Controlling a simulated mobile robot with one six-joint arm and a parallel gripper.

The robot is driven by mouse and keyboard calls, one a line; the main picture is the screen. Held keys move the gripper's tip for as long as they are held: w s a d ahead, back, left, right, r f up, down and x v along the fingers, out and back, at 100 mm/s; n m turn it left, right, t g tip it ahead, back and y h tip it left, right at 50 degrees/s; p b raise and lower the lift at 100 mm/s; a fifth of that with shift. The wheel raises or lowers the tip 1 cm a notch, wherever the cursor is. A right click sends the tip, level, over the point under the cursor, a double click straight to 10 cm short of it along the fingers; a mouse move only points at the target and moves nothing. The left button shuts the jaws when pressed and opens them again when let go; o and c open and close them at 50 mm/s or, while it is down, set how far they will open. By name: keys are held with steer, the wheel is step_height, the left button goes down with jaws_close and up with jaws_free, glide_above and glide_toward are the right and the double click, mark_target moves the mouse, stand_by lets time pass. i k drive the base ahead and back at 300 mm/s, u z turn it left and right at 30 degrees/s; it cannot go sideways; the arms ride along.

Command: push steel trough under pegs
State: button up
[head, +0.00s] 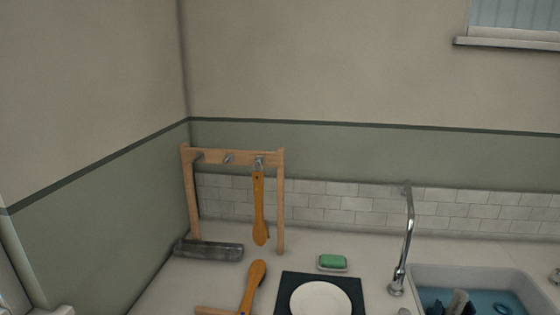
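The steel trough (208,251) is a long, low grey thing on the counter at the foot of the wooden peg rack (225,157). Its left end sticks out to the left past the rack's left post, and its right end stops short of the hanging brush. The rack has a left peg (198,158), a middle peg (229,158) and a right peg (259,161). A wooden-backed brush (259,210) hangs from the right peg. Another wooden brush (253,285) lies on the counter in front. My gripper is not in view.
A dark mat (286,283) with a white plate (320,301) lies right of the loose brush. Behind it is green soap (332,261) on a dish. A chrome tap (407,245) and a sink (425,277) of blue water are at right. A wooden piece (215,310) shows at the bottom edge.

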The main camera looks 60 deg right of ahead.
mark_target(222, 251)
steer(key=u, duration=0.7)
steer(key=k, duration=0.1)
steer(key=z, duration=1.85)
steer(key=k, duration=0.95)
steer(key=u, duration=0.15)
steer(key=i, duration=0.95)
steer(key=z, duration=0.05)
